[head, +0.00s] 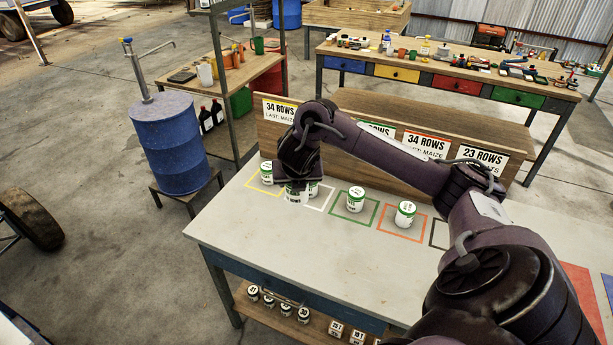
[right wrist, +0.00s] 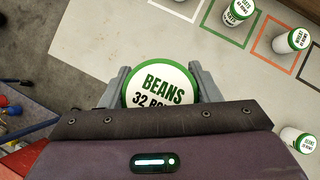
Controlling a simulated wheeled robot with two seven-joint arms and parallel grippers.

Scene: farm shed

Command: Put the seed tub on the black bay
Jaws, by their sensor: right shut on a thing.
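My right gripper (head: 295,184) is shut on a white tub with a green rim (head: 295,198). In the right wrist view its lid, between the fingers (right wrist: 160,76), reads BEANS and 32 ROWS (right wrist: 160,84). The black bay (head: 432,235) is right of the orange one, mostly hidden behind my arm in the head view. Its dark outline (right wrist: 309,60) shows at the right wrist view's right edge. My left gripper is out of view.
Similar tubs stand at the yellow bay (head: 266,173), by the white bay (head: 314,188), in the green bay (head: 355,199) and orange bay (head: 405,214). Another tub (right wrist: 298,140) stands at the wrist view's lower right. A sign board (head: 277,110) lines the back.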

